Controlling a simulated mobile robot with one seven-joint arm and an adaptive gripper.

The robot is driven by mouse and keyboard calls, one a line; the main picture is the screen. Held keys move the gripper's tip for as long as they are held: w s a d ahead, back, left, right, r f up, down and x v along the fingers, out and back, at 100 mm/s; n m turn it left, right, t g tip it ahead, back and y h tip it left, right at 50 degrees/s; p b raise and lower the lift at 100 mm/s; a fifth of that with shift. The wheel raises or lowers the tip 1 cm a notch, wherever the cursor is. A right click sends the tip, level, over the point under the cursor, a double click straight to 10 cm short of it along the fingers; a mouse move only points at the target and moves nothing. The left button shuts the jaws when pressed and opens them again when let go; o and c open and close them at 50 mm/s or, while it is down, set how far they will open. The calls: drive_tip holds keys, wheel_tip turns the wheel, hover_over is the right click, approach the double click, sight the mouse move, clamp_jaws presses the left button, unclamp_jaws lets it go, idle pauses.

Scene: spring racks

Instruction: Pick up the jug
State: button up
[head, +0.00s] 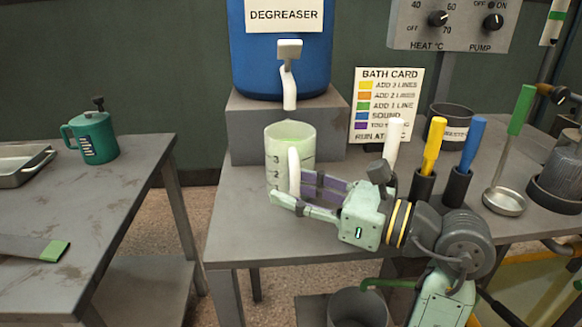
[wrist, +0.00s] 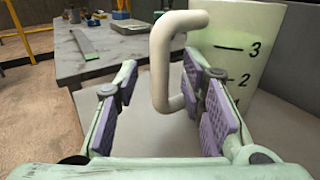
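The jug (head: 279,157) is a pale translucent measuring jug with number marks and a white handle. It stands upright on the grey bench below the white spout of the blue degreaser drum (head: 258,60). My gripper (head: 287,190) is at the jug's handle side, low down. In the wrist view, the jug's wall (wrist: 235,60) fills the upper right. Its white handle (wrist: 160,65) stands between the two purple-padded fingers of my gripper (wrist: 160,110). The fingers are apart, with a clear gap on the left of the handle; the right finger is close to the jug wall.
A bath card (head: 385,105) stands behind. Yellow (head: 432,145) and blue (head: 472,145) handled tools stand in dark holders to the right, beside a ladle (head: 505,200). A teal can (head: 92,135) sits on the separate left table. Floor lies between the two tables.

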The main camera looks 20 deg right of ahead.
drive_tip(key=shift+w+a, duration=0.1)
drive_tip(key=shift+w, duration=0.05)
drive_tip(key=shift+c, duration=0.5)
clamp_jaws()
idle(0.5)
